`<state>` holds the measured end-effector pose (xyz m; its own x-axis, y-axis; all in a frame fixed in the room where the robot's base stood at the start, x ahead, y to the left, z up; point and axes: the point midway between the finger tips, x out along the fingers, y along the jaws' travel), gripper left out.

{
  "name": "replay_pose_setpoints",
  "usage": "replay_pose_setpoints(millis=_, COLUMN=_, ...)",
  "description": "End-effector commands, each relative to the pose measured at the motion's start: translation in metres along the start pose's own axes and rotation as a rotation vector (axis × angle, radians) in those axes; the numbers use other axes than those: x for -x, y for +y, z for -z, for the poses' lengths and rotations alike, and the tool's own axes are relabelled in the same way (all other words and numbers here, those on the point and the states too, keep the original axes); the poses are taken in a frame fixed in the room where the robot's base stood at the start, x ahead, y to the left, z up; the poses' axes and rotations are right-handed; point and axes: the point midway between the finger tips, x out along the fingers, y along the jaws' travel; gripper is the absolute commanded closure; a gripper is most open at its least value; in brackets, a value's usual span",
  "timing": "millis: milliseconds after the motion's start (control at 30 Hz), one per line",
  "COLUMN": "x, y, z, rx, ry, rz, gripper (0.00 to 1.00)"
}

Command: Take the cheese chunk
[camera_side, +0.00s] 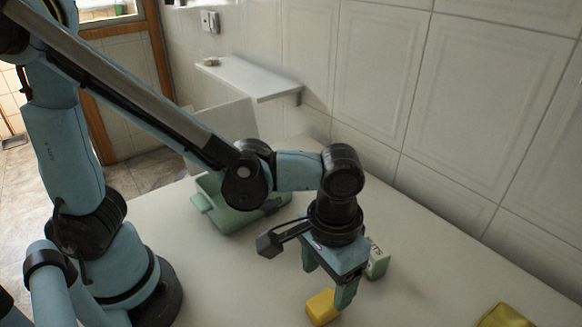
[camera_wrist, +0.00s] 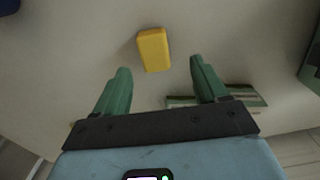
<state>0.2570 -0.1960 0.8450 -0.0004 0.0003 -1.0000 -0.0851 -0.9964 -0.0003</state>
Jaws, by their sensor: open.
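In the wrist view my gripper (camera_wrist: 160,66) is open with nothing between the fingers. Whether a finger touches the cheese cannot be told.
A green and white carton (camera_side: 378,260) stands close behind my gripper, at the right. A green tub (camera_side: 237,213) stands farther back on the left. Another yellow item (camera_side: 504,316) is cut off at the lower right. The table (camera_side: 440,290) between is clear. A tiled wall borders the back.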

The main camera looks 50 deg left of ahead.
Motion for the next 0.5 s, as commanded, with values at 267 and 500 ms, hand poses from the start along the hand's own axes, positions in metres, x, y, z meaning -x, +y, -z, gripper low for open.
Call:
replay_pose_setpoints(millis=267, x=-0.013, y=0.001, z=0.0, rx=-0.001, ry=0.0, rz=0.0, gripper=0.28)
replay_pose_setpoints(millis=500, x=-0.039, y=0.008, z=-0.003, rx=-0.002, ry=0.0, rz=0.0, gripper=0.28)
